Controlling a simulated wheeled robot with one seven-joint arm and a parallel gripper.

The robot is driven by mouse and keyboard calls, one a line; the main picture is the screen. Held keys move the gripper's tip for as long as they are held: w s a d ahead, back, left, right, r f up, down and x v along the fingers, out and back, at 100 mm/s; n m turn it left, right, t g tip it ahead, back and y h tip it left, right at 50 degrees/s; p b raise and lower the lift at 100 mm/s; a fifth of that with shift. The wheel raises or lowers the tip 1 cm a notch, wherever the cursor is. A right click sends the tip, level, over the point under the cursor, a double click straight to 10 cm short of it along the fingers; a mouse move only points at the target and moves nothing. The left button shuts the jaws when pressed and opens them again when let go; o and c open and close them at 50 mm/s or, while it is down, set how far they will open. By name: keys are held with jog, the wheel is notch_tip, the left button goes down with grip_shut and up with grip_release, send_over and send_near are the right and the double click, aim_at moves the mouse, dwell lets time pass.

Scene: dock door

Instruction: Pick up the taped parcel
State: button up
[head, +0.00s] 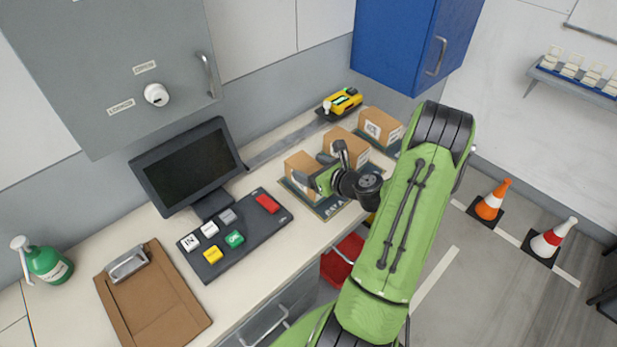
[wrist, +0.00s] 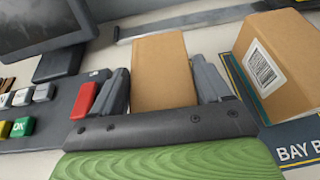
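Three brown cardboard parcels stand in a row on the counter. The left parcel (head: 300,162) is on the BAY A mat; the middle parcel (head: 343,137) and right parcel (head: 380,124) stand farther back. I cannot make out tape on any of them. My gripper (head: 321,164) is at the left parcel, partly hiding it. In the wrist view my gripper (wrist: 160,66) is open, with one finger on each side of the left parcel (wrist: 160,80); narrow gaps seem to show. The middle parcel (wrist: 280,62), with a barcode label, stands right of the fingers.
A dark button panel (head: 236,236) and monitor (head: 190,168) are left of the parcels. A yellow device (head: 343,101) lies behind them. A grey cabinet (head: 110,60) and blue cabinet (head: 405,45) hang above. A clipboard (head: 155,300) and green spray bottle (head: 47,262) are far left.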

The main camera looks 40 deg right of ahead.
jog(key=c, duration=0.8)
jog(key=shift+o, duration=0.2)
notch_tip(320, 180, up, 10)
jog(key=p, duration=0.2)
